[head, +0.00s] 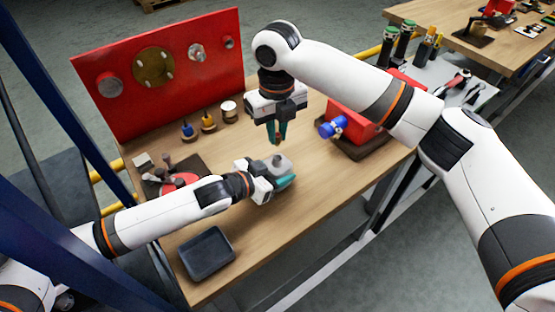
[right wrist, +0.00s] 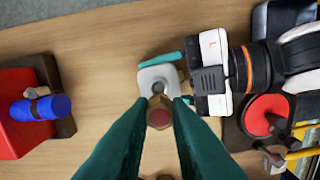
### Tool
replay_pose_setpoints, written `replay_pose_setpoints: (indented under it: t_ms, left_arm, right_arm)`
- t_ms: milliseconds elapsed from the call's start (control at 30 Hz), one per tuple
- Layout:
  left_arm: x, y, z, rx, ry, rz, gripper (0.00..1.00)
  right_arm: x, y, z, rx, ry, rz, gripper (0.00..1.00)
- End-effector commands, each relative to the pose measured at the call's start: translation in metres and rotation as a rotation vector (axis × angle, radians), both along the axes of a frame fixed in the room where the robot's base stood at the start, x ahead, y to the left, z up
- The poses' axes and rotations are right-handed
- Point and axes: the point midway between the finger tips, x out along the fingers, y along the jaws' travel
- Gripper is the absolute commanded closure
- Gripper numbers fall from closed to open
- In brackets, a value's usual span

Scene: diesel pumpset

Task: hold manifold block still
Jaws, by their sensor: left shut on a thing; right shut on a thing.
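The manifold block (head: 281,162) is a small light grey block with a raised top, low over the middle of the wooden table. My left gripper (head: 279,180) is shut on it, with teal fingers on its sides; the block also shows in the right wrist view (right wrist: 157,76). My right gripper (head: 277,138) points down just above the block, its teal fingers shut on a small brass-coloured fitting (right wrist: 159,112) with a dark red end. The fitting overlaps the block's near edge in the right wrist view; I cannot tell whether they touch.
A red upright panel (head: 130,75) stands at the back left. A red block with a blue part (head: 333,127) sits to the right. A dark tray (head: 206,253) lies at the front left. Small bottles and pots (head: 208,122) stand behind. The table's front right is clear.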

Motion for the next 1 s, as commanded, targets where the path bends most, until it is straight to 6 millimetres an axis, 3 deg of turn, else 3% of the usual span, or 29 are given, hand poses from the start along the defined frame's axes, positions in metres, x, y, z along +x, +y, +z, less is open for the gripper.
replay_pose_setpoints:
  t_ms: [433, 467, 600, 1000]
  left_arm:
    - [-0.0001, -0.0001, 0.0, 0.0, 0.0, 0.0, 0.85]
    - [-0.0001, -0.0001, 0.0, 0.0, 0.0, 0.0, 0.44]
    - [-0.0001, -0.0001, 0.0, 0.0, 0.0, 0.0, 0.21]
    - [-0.0046, 0.0057, 0.0023, 0.0, 0.001, 0.0, 0.2]
  right_arm:
    - [-0.0004, 0.0, 0.0112, 0.0, 0.001, 0.0, 1.0]
    - [-0.0004, 0.0, 0.0112, 0.0, 0.001, 0.0, 1.0]
    - [-0.0003, -0.0001, 0.0111, 0.0, 0.001, 0.0, 1.0]
    - [-0.0002, 0.0, 0.011, 0.0, 0.001, 0.0, 1.0]
